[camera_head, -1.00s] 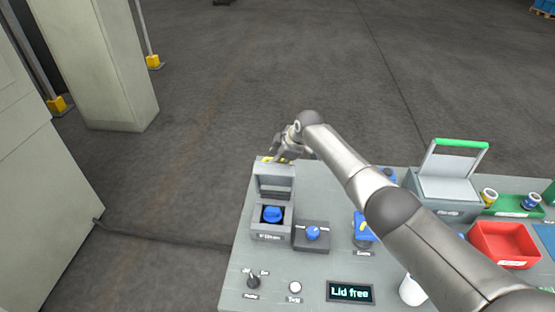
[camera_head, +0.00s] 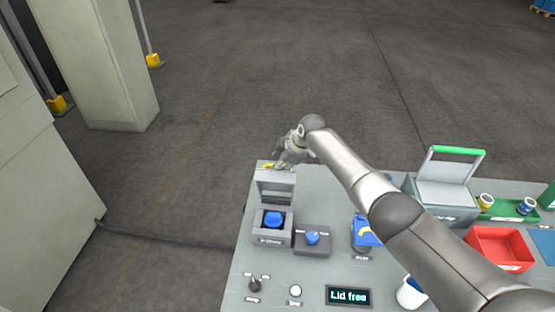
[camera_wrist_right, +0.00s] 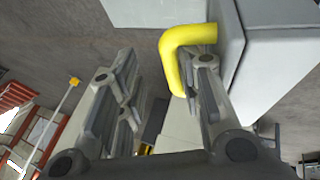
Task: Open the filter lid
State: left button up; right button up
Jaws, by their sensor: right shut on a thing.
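The filter box (camera_head: 272,238) stands at the left of the table, with a blue round part (camera_head: 273,219) inside. Its grey lid (camera_head: 275,184) stands raised at the back of the box, so the inside shows. The lid's yellow handle (camera_head: 268,166) is at its top edge. It also shows in the right wrist view (camera_wrist_right: 175,58), against one finger. My right gripper (camera_head: 284,160) is shut on this handle, behind the raised lid. Its fingers (camera_wrist_right: 160,105) fill the wrist view. My left gripper is not in view.
A display (camera_head: 348,296) reads "Lid free". A blue knob (camera_head: 312,238) sits right of the filter box. A red bin (camera_head: 498,246) and a grey box with a green-edged raised lid (camera_head: 455,152) stand at the right. My right arm crosses above the table.

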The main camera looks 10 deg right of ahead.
jog(key=d+r+p, duration=0.4)
jog(key=r+p, duration=0.3)
jog(key=r, duration=0.2)
jog(key=shift+s+r+p, duration=0.3)
jog(key=shift+s+p, duration=0.1)
dwell(0.4)
jog(key=v, duration=1.2)
jog(key=shift+s, duration=0.15)
jog(key=shift+f, duration=0.1)
jog(key=shift+d, duration=0.1)
